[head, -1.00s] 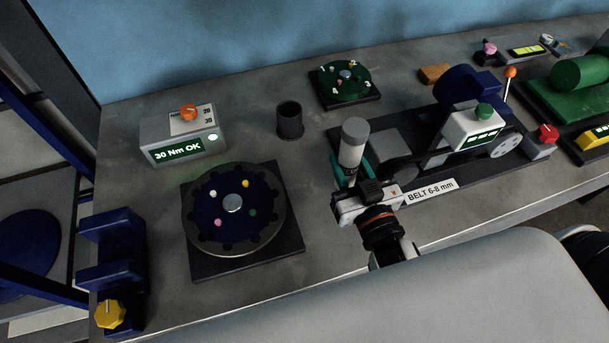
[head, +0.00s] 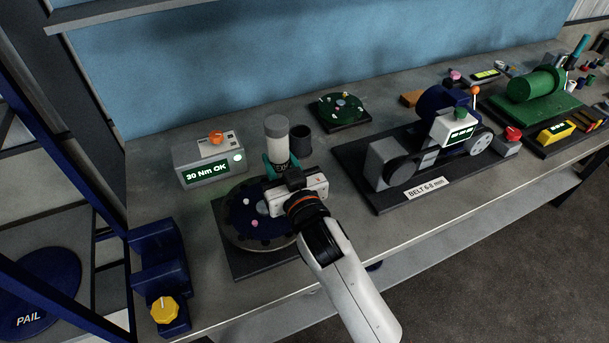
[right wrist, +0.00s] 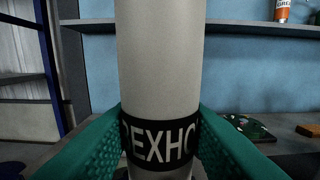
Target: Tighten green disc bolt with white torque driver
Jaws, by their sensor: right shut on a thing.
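The white torque driver (head: 276,148), a pale cylinder with a grey top, stands upright in my right gripper (head: 282,168). In the right wrist view the green finger pads press both sides of the driver (right wrist: 160,60) at its black lettered band. The dark blue disc (head: 238,218) sits on a black base at the front left of the bench. A pink bolt (head: 255,223) and a white bolt (head: 246,201) show on it. The gripper and driver are over the disc's right part. The green bolt and the driver's tip are hidden behind them. My left gripper is out of view.
A grey box (head: 207,160) reading "30 Nm OK" stands behind the disc. A dark cup (head: 300,138) stands just behind the driver. A green numbered disc (head: 340,107) is farther back. The belt rig (head: 380,160) is to the right.

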